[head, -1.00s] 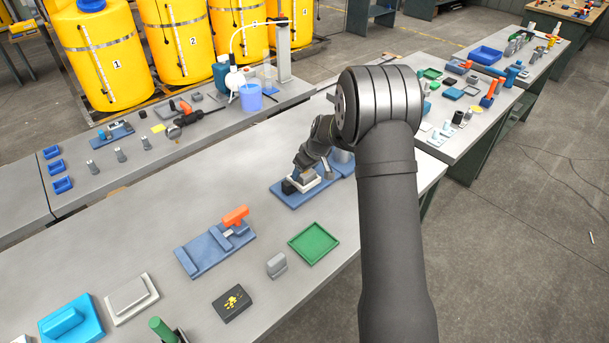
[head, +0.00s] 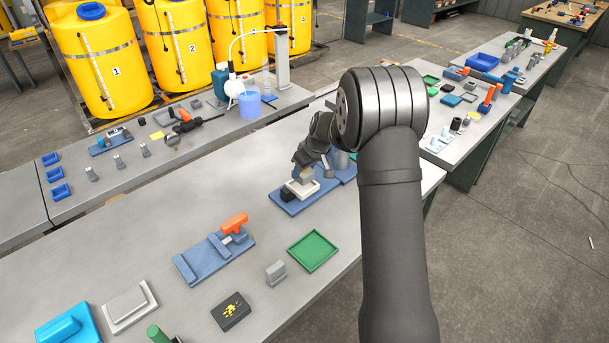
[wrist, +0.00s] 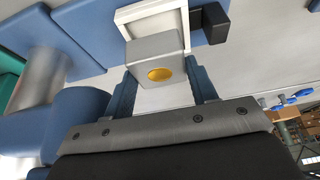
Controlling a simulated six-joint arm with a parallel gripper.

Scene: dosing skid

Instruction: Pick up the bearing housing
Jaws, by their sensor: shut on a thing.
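The bearing housing, a grey block with a round gold spot on its face, shows in the wrist view (wrist: 143,52) between my two blue fingers. My gripper (wrist: 162,80) is shut on it. In the head view my gripper (head: 303,163) points down over the blue fixture plate (head: 284,205) near the middle of the bench. The housing is small and partly hidden there, just over a white square seat (head: 311,193). I cannot tell how wide the gap between housing and seat is.
A black block (head: 288,194) sits beside the seat on the plate. A green tray (head: 313,251), a small grey block (head: 276,273) and a blue fixture with an orange handle (head: 233,223) lie nearer. Bare bench lies left of the plate.

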